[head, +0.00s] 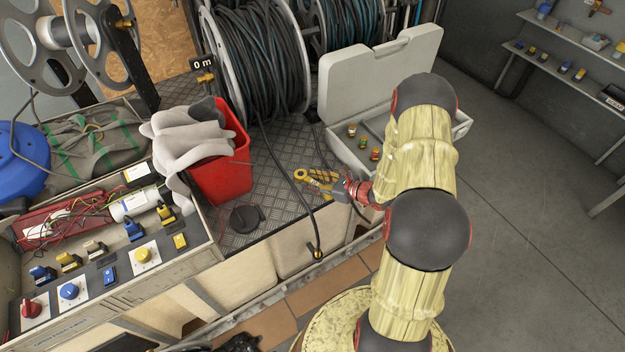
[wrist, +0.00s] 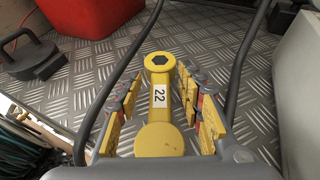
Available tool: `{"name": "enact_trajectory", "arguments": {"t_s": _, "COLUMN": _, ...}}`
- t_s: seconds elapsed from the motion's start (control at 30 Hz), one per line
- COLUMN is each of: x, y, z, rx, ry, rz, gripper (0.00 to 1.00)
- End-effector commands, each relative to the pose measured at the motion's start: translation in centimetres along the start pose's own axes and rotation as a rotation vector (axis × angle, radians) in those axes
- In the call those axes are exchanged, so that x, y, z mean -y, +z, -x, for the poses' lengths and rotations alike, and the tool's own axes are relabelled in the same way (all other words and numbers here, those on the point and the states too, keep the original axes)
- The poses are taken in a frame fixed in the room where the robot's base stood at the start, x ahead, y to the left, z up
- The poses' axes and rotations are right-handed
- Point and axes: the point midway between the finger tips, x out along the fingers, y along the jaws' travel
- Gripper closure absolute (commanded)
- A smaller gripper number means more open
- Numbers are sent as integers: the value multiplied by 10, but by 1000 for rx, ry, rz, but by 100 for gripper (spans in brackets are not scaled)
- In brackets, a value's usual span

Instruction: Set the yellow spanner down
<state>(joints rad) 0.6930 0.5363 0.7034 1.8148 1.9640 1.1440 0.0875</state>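The yellow spanner (wrist: 161,92) bears a "22" label and lies lengthwise between the fingers of my gripper (wrist: 161,78). Its ring end points away from the wrist; its other rounded end is near the palm. Gaps show beside its shank, and the fingertips are close to the ring end. I cannot tell whether they press on it. In the head view, the spanner (head: 301,175) and my gripper (head: 318,180) are over the right part of the metal tread-plate surface (head: 275,200). I cannot tell whether the spanner touches the plate.
A red bucket (head: 228,172) with grey gloves stands left, behind a dark round object (head: 244,218). An open pale case (head: 347,150) is on the right. A black hose (head: 290,190) crosses the plate near the gripper. Hose reels (head: 262,60) stand behind; a switch panel (head: 120,255) is left.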

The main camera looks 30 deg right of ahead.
Motion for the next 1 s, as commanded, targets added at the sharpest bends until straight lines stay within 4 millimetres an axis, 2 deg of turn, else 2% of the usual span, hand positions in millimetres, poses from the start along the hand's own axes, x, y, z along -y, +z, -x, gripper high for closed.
{"name": "enact_trajectory", "arguments": {"t_s": 0.4, "x": 2, "y": 2, "z": 81, "rx": 0, "ry": -6, "rz": -3, "gripper": 62}}
{"name": "enact_trajectory", "arguments": {"t_s": 0.6, "x": 1, "y": 1, "z": 108, "rx": 0, "ry": -3, "rz": -2, "gripper": 62}}
{"name": "enact_trajectory", "arguments": {"t_s": 0.73, "x": 0, "y": 3, "z": 116, "rx": 0, "ry": 4, "rz": 7, "gripper": 62}}
{"name": "enact_trajectory", "arguments": {"t_s": 0.87, "x": -15, "y": 31, "z": 113, "rx": -5, "ry": 78, "rz": 101, "gripper": 62}}
{"name": "enact_trajectory", "arguments": {"t_s": 0.97, "x": -44, "y": 75, "z": 109, "rx": -16, "ry": 203, "rz": 264, "gripper": 62}}
{"name": "enact_trajectory", "arguments": {"t_s": 1.0, "x": -60, "y": 95, "z": 109, "rx": -23, "ry": 265, "rz": 347, "gripper": 62}}
